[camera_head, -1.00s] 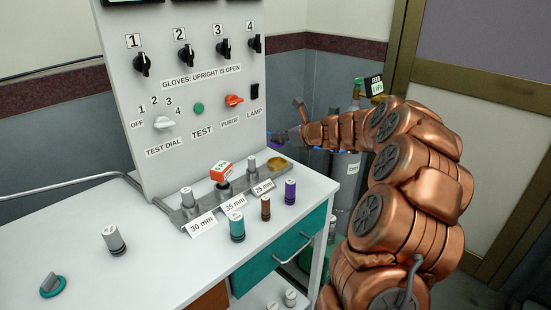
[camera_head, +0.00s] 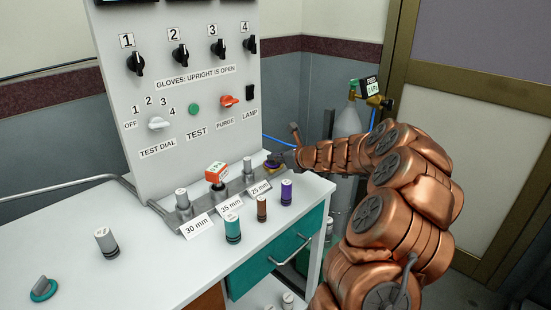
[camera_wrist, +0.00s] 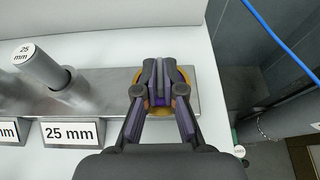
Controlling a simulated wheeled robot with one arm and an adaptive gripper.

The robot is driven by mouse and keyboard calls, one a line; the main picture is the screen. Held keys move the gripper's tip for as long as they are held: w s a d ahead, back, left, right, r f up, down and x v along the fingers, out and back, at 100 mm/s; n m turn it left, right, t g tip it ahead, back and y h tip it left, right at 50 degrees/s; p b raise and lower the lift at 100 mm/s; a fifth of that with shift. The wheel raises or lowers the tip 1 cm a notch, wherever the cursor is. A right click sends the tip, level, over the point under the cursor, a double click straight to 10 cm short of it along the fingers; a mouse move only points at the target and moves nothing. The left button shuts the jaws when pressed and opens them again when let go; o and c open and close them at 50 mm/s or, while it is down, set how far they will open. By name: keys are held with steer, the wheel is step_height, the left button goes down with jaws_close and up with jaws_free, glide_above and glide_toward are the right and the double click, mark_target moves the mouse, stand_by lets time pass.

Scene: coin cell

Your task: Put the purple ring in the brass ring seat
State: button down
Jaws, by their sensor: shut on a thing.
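My gripper (camera_head: 281,160) is at the right end of the grey metal rail on the bench, directly over the brass ring seat. In the wrist view my gripper (camera_wrist: 160,82) is shut on the purple ring, which is mostly hidden by the fingers. A little purple of the ring (camera_head: 272,161) shows at the fingertips in the head view. The brass ring seat (camera_wrist: 160,111) shows as a yellow rim around and under the fingers. I cannot tell whether the ring touches the seat or is just above it.
A grey 25 mm post (camera_wrist: 42,68) stands on the rail (camera_wrist: 110,100) left of my gripper. Purple (camera_head: 286,193), brown (camera_head: 262,208) and teal (camera_head: 232,228) cylinders stand in front. The control panel (camera_head: 180,90) rises behind. A teal ring with a grey grip (camera_head: 43,289) lies at front left.

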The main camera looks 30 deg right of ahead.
steer(key=c, duration=1.3)
jaws_free()
steer(key=shift+f, duration=0.1)
steer(key=shift+s+r, duration=0.1)
steer(key=shift+r, duration=0.1)
steer(key=v, duration=1.2)
steer(key=shift+p, duration=0.4)
steer(key=shift+f, duration=0.15)
